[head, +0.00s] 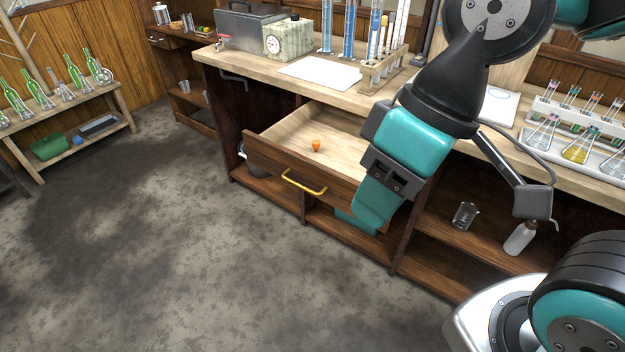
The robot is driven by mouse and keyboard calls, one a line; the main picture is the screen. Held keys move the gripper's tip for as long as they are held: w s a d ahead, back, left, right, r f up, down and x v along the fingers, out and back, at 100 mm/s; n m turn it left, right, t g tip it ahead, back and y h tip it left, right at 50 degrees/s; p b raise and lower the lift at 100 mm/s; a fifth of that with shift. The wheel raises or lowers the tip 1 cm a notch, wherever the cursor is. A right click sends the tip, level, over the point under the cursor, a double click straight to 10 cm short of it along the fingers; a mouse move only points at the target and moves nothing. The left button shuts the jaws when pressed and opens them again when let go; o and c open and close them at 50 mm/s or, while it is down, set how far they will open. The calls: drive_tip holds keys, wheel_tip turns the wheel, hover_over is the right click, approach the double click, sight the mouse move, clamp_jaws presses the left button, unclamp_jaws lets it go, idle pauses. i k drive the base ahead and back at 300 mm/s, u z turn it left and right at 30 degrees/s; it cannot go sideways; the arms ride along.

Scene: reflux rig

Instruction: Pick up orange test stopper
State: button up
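The orange test stopper (316,145) is small and lies inside the open wooden drawer (275,160), on its pale bottom near the drawer front. The drawer front has a yellow handle (304,183). My gripper (364,215) is to the right of the stopper in the picture and points down across the drawer's right end. It is apart from the stopper. My arm hides the right part of the drawer. The frame does not show clearly whether the fingers are apart, and nothing is seen held.
Flasks (578,148) stand at right. A bottle (520,238) and beaker (465,215) stand on the lower shelf. The floor at left is clear.

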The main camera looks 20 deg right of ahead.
sight(315, 143)
drive_tip(key=u, duration=1.1)
drive_tip(key=i, duration=2.45)
drive_tip(key=z, duration=0.3)
